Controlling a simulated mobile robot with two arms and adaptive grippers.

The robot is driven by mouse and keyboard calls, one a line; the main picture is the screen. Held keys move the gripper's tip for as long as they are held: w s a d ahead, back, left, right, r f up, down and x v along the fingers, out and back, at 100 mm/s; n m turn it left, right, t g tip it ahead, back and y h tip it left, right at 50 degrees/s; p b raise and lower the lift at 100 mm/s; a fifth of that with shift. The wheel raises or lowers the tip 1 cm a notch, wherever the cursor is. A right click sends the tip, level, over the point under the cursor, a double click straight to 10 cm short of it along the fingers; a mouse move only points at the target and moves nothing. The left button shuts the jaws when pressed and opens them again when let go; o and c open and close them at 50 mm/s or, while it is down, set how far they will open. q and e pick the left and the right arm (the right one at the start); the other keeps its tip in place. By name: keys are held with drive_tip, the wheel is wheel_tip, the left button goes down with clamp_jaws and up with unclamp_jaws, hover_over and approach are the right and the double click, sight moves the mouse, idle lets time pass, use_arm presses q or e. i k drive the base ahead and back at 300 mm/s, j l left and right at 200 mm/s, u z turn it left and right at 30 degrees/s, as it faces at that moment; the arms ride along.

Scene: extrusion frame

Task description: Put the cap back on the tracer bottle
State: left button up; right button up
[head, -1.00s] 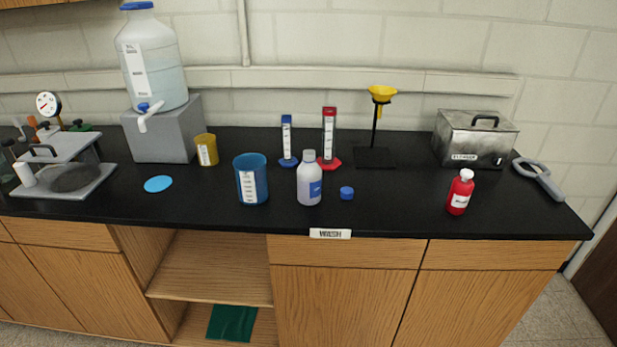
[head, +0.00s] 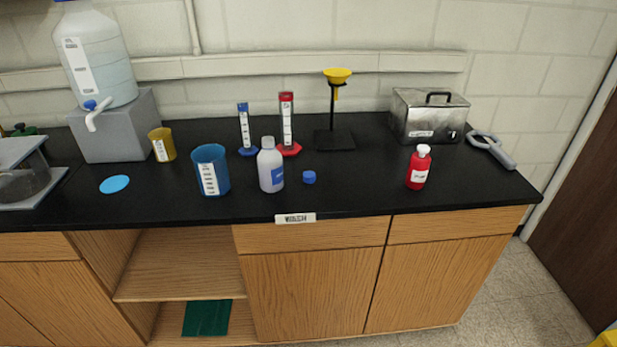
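A blue cap (head: 309,177) lies on the black bench top, apart from and just right of a pale bottle (head: 271,171) with a blue label. The pale bottle stands upright with a whitish neck and no blue cap on it. A red bottle (head: 417,172) with a white top and white label stands upright further right. The bottle labels are too small to read, so I cannot tell which name is on which. Neither of my grippers shows.
A blue beaker (head: 210,171) stands left of the pale bottle, with two graduated cylinders behind it. A funnel stand (head: 333,138), a metal box (head: 428,117) and a grey-handled tool (head: 491,150) are further right. The bench front around the cap is clear.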

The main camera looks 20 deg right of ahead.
sight(269, 159)
drive_tip(key=i+j+z, duration=0.35)
drive_tip(key=j, duration=0.35)
drive_tip(key=i+j+z, duration=0.15)
drive_tip(key=i+j, duration=0.15)
drive_tip(key=i+j+z, duration=0.2)
drive_tip(key=j, duration=0.3)
